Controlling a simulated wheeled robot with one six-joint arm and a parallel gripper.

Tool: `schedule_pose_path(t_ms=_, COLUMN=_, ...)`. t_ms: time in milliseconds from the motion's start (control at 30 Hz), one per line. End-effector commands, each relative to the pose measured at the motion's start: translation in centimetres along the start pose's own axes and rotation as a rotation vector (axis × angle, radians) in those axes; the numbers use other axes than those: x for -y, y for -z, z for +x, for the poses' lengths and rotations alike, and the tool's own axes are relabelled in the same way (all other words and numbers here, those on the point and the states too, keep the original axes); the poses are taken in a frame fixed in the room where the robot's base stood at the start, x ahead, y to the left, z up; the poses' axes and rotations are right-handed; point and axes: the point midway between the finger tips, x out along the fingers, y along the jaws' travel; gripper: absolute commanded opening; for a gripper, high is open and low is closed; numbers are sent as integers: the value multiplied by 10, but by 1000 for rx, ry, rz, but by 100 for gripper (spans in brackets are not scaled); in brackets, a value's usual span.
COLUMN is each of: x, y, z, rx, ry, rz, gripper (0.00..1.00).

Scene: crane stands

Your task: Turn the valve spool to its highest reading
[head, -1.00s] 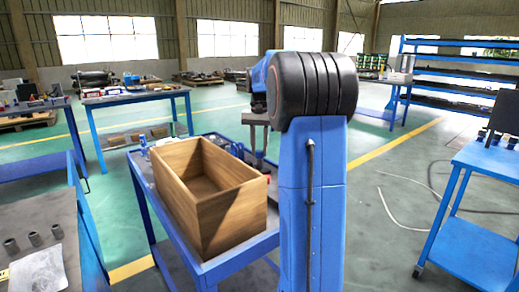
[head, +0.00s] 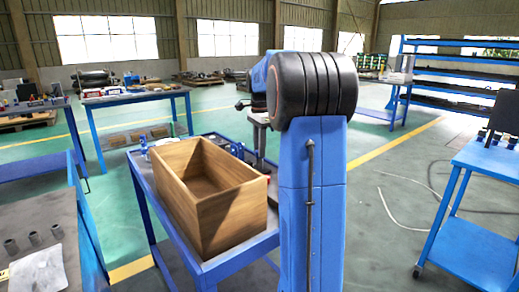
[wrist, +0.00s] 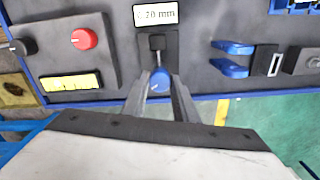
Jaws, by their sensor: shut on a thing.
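The valve spool (wrist: 159,80) shows in the wrist view as a round blue knob with a black stem, on a dark plate on the workbench top. My gripper (wrist: 161,83) is over it, with one grey finger on each side, shut on the blue knob. A white readout (wrist: 156,14) just beyond the plate seems to read 20 mm; its first character is unclear. In the head view my gripper (head: 259,160) reaches down behind the wooden crate, and the spool is hidden there.
In the wrist view a red knob (wrist: 84,39) sits on a grey panel at left, above a yellow label (wrist: 71,82). Blue handles (wrist: 232,58) lie to the right. An open wooden crate (head: 231,228) stands on the blue bench in the head view.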

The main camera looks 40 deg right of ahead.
Motion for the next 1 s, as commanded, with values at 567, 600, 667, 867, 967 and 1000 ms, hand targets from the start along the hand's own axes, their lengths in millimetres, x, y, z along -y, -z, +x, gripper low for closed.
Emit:
schedule_pose_path(t_ms=567, x=1, y=0, z=-1, rx=0, ry=3, rz=547, gripper=4)
schedule_pose_path(t_ms=600, x=1, y=0, z=-1, rx=0, ry=3, rz=585, gripper=4)
schedule_pose_path(t_ms=667, x=1, y=0, z=-1, rx=0, ry=4, rz=642, gripper=4)
schedule_pose_path(t_ms=867, x=1, y=0, z=-1, rx=0, ry=4, rz=832, gripper=4)
schedule_pose_path(t_ms=967, x=1, y=0, z=-1, rx=0, ry=4, rz=927, gripper=4)
schedule_pose_path(t_ms=1000, x=1, y=0, z=-1, rx=0, ry=4, rz=965, gripper=4)
